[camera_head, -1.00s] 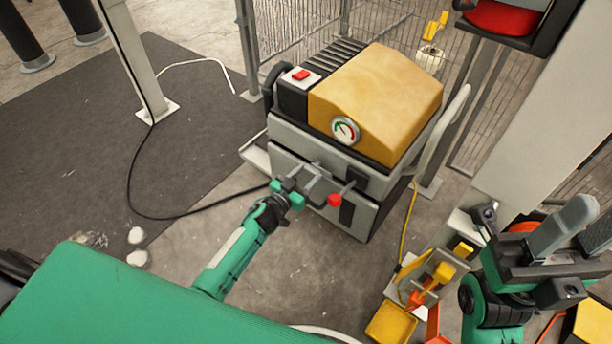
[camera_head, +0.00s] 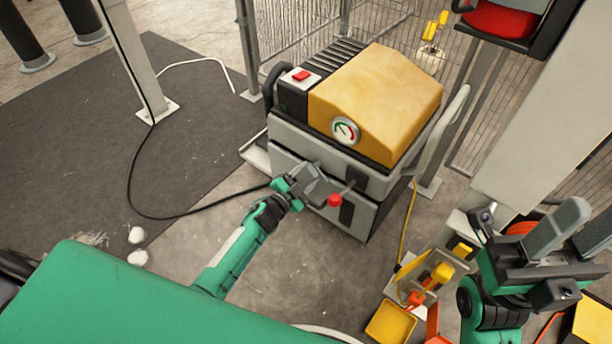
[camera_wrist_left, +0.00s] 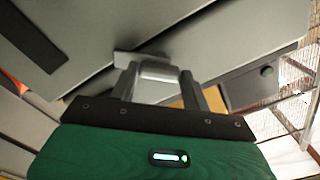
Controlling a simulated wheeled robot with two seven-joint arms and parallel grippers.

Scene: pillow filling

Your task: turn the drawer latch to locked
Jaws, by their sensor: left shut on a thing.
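The drawer unit (camera_head: 285,160) stands at the middle, with dark gaps around its grey front. A thin lever with a red knob (camera_head: 334,200) sticks out from the front. My left gripper (camera_head: 312,184) is at the drawer front, just left of the red knob. In the left wrist view its fingers are shut on a grey piece (camera_wrist_left: 152,75), seemingly the drawer latch, against the grey front. The gripper hides much of the latch, so its exact angle cannot be told.
A yellow cover (camera_head: 385,90) with a gauge (camera_head: 345,130) and a red button (camera_head: 301,74) tops the unit. A yellow tray (camera_head: 391,323) and small yellow and orange parts lie at lower right. A black cable (camera_head: 165,217) crosses the floor at left. A wire fence stands behind.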

